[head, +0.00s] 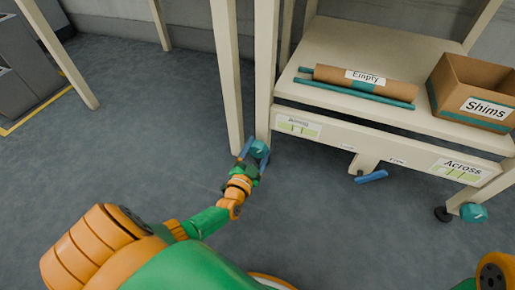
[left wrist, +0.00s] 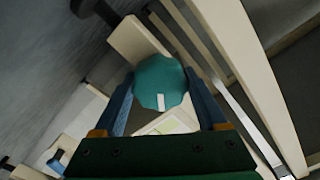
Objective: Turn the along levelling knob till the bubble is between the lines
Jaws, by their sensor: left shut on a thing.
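The teal levelling knob (head: 259,149) sits low at the frame's left front leg. My left gripper (head: 251,154) is shut on it. In the left wrist view the knob (left wrist: 160,82), with a white mark on its face, lies between the two blue fingers (left wrist: 161,105). A level label (head: 298,125) with a pale green vial is on the rail above this knob; its writing is too small to read surely, and I cannot make out the bubble. Part of a green vial (left wrist: 172,124) also shows behind the knob in the left wrist view. My right gripper is out of view.
A label marked Across (head: 462,169) and another teal knob (head: 474,212) are at the right. A blue-handled lever (head: 371,177) hangs under the rail. A brown roll marked Empty (head: 366,79) and a Shims box (head: 475,88) rest on the shelf.

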